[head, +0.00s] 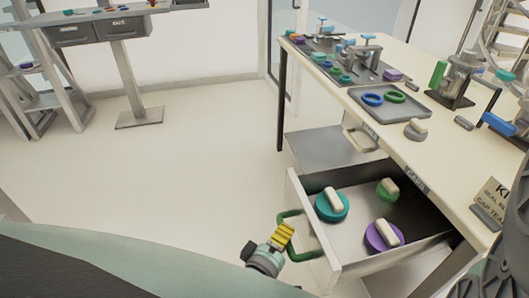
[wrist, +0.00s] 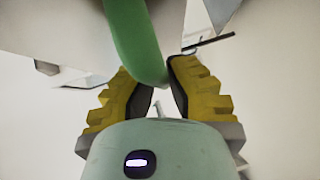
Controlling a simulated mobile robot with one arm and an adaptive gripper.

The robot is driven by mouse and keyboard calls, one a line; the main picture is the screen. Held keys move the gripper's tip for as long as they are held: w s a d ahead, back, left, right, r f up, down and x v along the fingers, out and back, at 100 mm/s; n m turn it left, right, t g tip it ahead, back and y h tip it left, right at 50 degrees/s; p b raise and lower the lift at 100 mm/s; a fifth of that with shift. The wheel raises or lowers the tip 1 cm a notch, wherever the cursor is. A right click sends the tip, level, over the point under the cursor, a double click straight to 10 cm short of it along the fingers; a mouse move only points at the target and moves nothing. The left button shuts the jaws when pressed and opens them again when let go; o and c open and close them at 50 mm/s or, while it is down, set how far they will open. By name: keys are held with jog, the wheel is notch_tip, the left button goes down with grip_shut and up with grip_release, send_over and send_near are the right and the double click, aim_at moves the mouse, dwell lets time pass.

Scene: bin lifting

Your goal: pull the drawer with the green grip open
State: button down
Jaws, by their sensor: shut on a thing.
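The drawer (head: 327,247) under the bench stands pulled well out in the head view, with its inside showing. Its green grip (head: 303,252) is a bent bar on the drawer's front. My gripper (head: 285,236) has yellow fingers and is shut on the green grip. In the wrist view the green grip (wrist: 135,42) runs down between the yellow fingers of my gripper (wrist: 155,85). Inside the drawer lie a teal cap (head: 327,208), a purple cap (head: 376,239) and a green cap (head: 382,194), each with a pale handle.
The bench (head: 415,130) carries a tray (head: 378,112) with a blue and a green ring, plus fixtures and small parts. A second drawer with a pale grip (head: 358,138) is farther back. The floor (head: 190,170) left of the drawer is clear.

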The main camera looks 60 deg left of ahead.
jog(key=shift+s+f, duration=0.1)
jog(key=c, duration=0.9)
grip_release()
jog(key=shift+a, duration=0.1)
jog(key=v, duration=1.2)
